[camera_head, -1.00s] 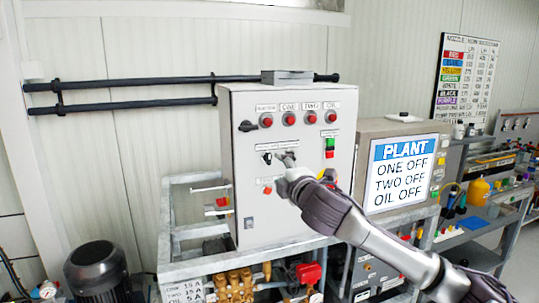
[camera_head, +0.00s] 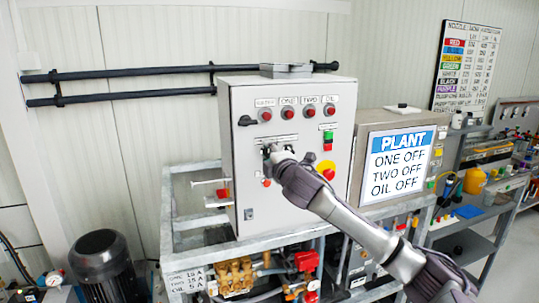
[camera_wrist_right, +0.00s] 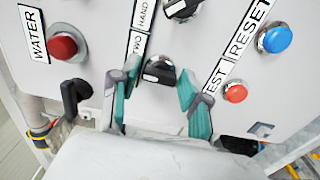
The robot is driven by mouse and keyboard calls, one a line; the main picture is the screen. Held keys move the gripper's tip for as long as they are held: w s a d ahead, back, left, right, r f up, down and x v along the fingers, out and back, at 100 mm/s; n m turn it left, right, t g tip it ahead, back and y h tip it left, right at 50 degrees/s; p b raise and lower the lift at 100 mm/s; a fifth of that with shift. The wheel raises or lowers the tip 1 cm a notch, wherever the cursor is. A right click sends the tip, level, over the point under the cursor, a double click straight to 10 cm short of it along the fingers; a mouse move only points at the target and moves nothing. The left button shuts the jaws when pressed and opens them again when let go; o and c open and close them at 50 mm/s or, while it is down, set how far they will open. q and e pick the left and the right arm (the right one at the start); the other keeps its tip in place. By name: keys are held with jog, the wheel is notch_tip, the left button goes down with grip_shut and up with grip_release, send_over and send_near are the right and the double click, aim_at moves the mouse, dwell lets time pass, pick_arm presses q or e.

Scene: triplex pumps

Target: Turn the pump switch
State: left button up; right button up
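The grey control cabinet (camera_head: 235,130) faces me with its switches and lamps. My right gripper (camera_head: 272,152) is at the selector switches on its front and hides them in the head view. In the right wrist view, the right gripper (camera_wrist_right: 157,88) is open, its teal-padded fingers apart. A black selector switch (camera_wrist_right: 158,70) by the "TWO HAND" label shows between and just past the fingertips. I cannot tell whether the fingers touch it. Another black switch (camera_wrist_right: 182,8) is at the top edge, and a black handle (camera_wrist_right: 75,95) is at the left. My left gripper is out of view.
Red lamps (camera_head: 288,113) line the cabinet's top. A yellow-and-red stop button (camera_head: 325,170) sits right of my gripper. A red button (camera_wrist_right: 235,92) and blue button (camera_wrist_right: 275,38) are near the right finger. A "PLANT" screen (camera_head: 397,165) reads all off. Brass valves (camera_head: 235,275) are below.

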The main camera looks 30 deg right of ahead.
jog(key=c, duration=0.7)
jog(key=shift+f+m, duration=0.1)
jog(key=shift+m, duration=0.3)
jog(key=shift+m+b, duration=0.75)
jog(key=shift+m, duration=3.25)
jog(key=o, duration=1.2)
